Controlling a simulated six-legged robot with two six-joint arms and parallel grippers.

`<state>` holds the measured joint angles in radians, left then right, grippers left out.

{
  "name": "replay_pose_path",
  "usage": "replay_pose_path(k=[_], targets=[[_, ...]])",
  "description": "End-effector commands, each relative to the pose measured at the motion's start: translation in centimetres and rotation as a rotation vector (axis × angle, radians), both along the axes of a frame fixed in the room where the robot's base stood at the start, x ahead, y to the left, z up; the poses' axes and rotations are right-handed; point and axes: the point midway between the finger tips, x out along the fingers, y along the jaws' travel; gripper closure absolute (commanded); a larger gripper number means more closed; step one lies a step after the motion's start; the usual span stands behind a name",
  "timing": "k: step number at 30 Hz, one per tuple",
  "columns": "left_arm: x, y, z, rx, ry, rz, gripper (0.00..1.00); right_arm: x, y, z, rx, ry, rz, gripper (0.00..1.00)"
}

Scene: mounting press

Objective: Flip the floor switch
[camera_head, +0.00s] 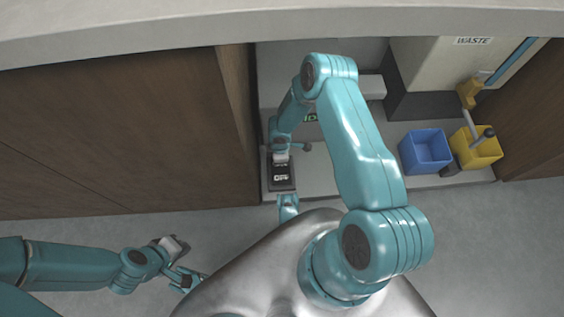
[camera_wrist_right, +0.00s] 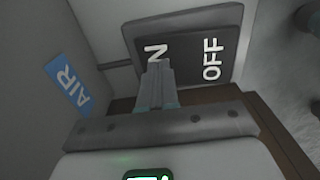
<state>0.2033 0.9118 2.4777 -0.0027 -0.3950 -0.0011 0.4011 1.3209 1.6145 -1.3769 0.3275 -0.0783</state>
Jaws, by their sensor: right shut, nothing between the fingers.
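The floor switch (camera_head: 283,184) is a dark plate with a rocker on the cabinet floor near its front edge, left of centre in the head view. It also shows in the right wrist view (camera_wrist_right: 195,70), with white OFF on the right and ON on the left, partly hidden. My right gripper (camera_wrist_right: 157,68) is shut and empty, its fingertips over the ON side. I cannot tell whether they touch it. In the head view the right wrist is just behind the switch. My left gripper (camera_head: 186,278) is low at the left, away from the switch; its jaw opening is unclear.
A wooden panel (camera_head: 232,110) closes the left side. A blue AIR label (camera_wrist_right: 68,86) is beside the switch. Grey floor lies in front.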

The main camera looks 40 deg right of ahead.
Motion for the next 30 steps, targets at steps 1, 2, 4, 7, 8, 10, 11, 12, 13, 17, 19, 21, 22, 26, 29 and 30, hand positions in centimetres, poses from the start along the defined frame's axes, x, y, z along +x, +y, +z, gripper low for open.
replay_pose_path(k=[1,2,4,7,8,10,11,12,13,17,19,21,22,26,29,30], targets=[[0.0,0.0,0.5,0.000,0.000,0.000,1.00,0.0,0.0,0.7,0.000,0.000,0.000,1.00],[0.0,0.0,0.7,0.000,0.000,0.000,1.00,0.0,0.0,0.9,0.000,0.000,0.000,1.00],[0.0,0.0,1.1,0.000,0.000,0.000,1.00,0.0,0.0,1.6,-0.001,-0.001,0.000,1.00],[0.0,0.0,1.7,0.000,0.000,0.000,1.00,0.1,0.0,2.5,-0.001,-0.001,0.000,1.00],[0.0,0.0,1.9,0.000,0.000,0.000,1.00,0.1,0.0,2.8,-0.001,-0.001,0.000,1.00],[0.0,0.0,2.3,0.000,0.000,0.000,1.00,0.0,0.0,3.4,-0.001,-0.001,0.000,1.00],[0.0,0.0,2.4,0.000,0.000,0.000,1.00,0.0,0.0,3.6,-0.001,-0.001,0.000,1.00],[0.0,0.0,2.6,0.000,0.000,0.000,1.00,0.0,0.0,4.0,0.000,0.000,0.000,1.00],[0.0,0.0,2.8,0.000,0.000,0.000,1.00,0.0,0.0,4.3,0.000,0.000,0.000,1.00],[0.0,0.0,3.5,0.000,0.000,0.000,1.00,0.1,0.0,5.4,-0.001,-0.001,0.000,1.00],[0.0,0.0,3.9,0.000,0.000,0.000,1.00,0.1,0.0,6.0,-0.001,-0.001,0.000,1.00],[0.0,0.0,4.2,0.000,0.000,0.000,1.00,0.0,0.0,6.5,-0.001,-0.001,0.000,1.00],[0.0,0.0,4.2,0.000,0.000,0.000,1.00,0.0,0.0,6.6,-0.001,-0.001,0.000,1.00],[0.0,0.0,4.2,0.000,0.000,0.000,1.00,0.0,0.0,6.7,0.000,0.000,0.000,1.00],[0.0,0.0,4.1,0.000,0.000,0.000,1.00,0.0,0.0,6.6,0.000,0.000,0.000,1.00],[0.0,0.0,4.1,0.000,0.000,0.000,1.00,0.0,0.0,6.6,0.000,0.000,0.000,1.00]])
